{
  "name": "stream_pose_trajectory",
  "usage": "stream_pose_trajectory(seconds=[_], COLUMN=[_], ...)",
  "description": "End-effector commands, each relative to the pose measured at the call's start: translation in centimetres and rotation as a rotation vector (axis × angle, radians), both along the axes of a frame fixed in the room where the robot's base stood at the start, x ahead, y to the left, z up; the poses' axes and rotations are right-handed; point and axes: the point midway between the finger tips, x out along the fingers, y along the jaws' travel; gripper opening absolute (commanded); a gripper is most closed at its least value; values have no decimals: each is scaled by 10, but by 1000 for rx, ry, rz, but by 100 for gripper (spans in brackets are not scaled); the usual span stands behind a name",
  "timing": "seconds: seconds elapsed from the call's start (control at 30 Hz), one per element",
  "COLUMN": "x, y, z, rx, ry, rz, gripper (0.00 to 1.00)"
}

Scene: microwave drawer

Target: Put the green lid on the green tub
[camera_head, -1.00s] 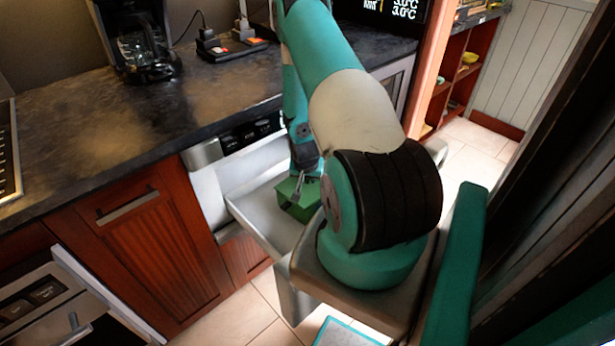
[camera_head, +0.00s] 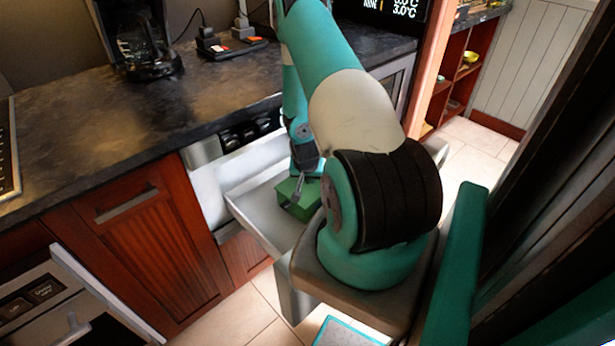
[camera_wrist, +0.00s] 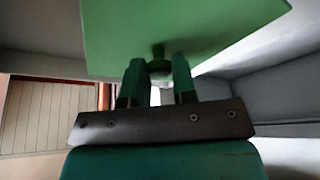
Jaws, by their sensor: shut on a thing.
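The green lid (camera_wrist: 190,28) fills the top of the wrist view as a flat green slab. My gripper (camera_wrist: 158,72) is shut on the small knob in the middle of it. In the head view my gripper (camera_head: 299,186) points down at a green block in the open microwave drawer (camera_head: 262,221). The green tub (camera_head: 300,208) appears there right under my fingers. Lid and tub look like one block from here, so I cannot tell whether the lid rests on the tub or hovers just above it. The tub does not show separately in the wrist view.
Another opened appliance door (camera_head: 100,290) juts out at the lower left. My own arm hides the drawer's right side.

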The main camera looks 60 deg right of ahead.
Motion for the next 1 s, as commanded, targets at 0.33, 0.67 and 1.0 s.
stream_pose_trajectory(seconds=[0.33, 0.67, 1.0], x=[0, 0, 0], y=[0, 0, 0], z=[-1, -1, -1], rx=[0, 0, 0], ry=[0, 0, 0], rz=[0, 0, 0], gripper=[2, 55, 81])
